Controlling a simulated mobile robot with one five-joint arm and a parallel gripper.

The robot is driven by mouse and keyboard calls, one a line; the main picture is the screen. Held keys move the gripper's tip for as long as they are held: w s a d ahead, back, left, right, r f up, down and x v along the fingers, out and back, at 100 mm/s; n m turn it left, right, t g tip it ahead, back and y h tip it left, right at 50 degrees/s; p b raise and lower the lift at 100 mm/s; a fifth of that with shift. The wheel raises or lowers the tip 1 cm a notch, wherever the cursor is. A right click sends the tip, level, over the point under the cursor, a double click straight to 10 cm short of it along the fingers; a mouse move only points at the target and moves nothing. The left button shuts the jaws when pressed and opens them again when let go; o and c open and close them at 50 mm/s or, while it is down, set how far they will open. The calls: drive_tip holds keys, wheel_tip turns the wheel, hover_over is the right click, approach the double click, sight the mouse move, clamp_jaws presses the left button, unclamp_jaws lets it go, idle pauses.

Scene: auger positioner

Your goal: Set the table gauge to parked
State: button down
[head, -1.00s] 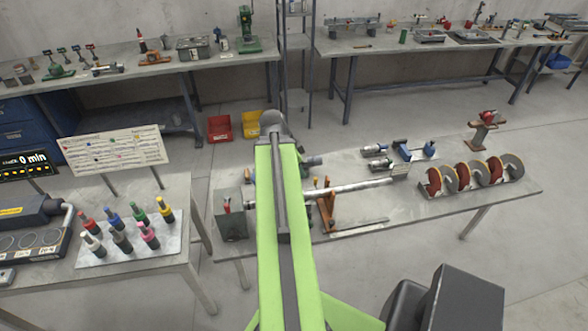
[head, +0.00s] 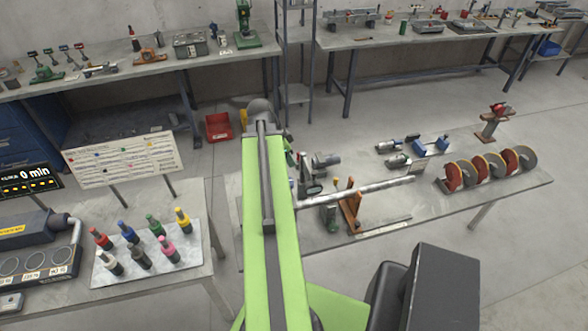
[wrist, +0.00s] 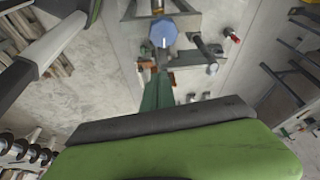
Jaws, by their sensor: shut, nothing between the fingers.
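I cannot single out the table gauge for certain. On the middle table (head: 480,205), a long silver bar (head: 385,187) runs to the right, with an orange-brown stand (head: 349,207) beside it. A small green block (head: 328,217) and a grey upright part (head: 304,172) stand near the bar's left end, close to my arm. My green arm (head: 268,210) reaches across the table and hides part of its left side. My fingertips do not show in the head view, and I cannot make them out in the wrist view, where a green and dark link fills the bottom.
Red and grey discs (head: 485,167) and a red-topped stand (head: 495,120) are at the right. A red bin (head: 218,127) is on the floor behind.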

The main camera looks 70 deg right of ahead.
drive_tip(key=s+d+f+b, duration=0.4)
drive_tip(key=d+f+b, duration=0.1)
drive_tip(key=f+b, duration=0.4)
drive_tip(key=shift+s+f, duration=0.15)
drive_tip(key=shift+f, duration=0.1)
drive_tip(key=shift+d, duration=0.2)
